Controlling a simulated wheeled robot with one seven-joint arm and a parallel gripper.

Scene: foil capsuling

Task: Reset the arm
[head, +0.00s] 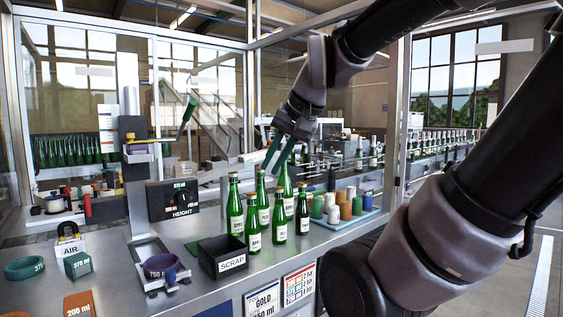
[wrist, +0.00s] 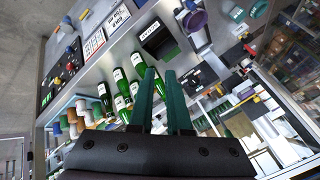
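My gripper (head: 271,172) hangs in the air above and behind the bottle group in the head view. Its two green fingers point down, stand apart with a narrow gap, and hold nothing. In the wrist view the fingers (wrist: 160,73) are also separate, with nothing between them. Several green bottles (head: 253,232) with pale labels stand upright on the steel bench (head: 300,250) below; a darker bottle (head: 302,216) stands at their right. The bottles (wrist: 121,90) also show left of the fingers in the wrist view. I cannot tell the exact height of the fingers above them.
A black scrap bin (head: 208,262) stands left of the bottles. A blue tray (head: 346,225) holds coloured capsules at their right. A height control box (head: 173,201) and post stand behind left. A purple ring (head: 161,266) sits in a fixture. Glazed frame posts (head: 397,120) rise near my arm.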

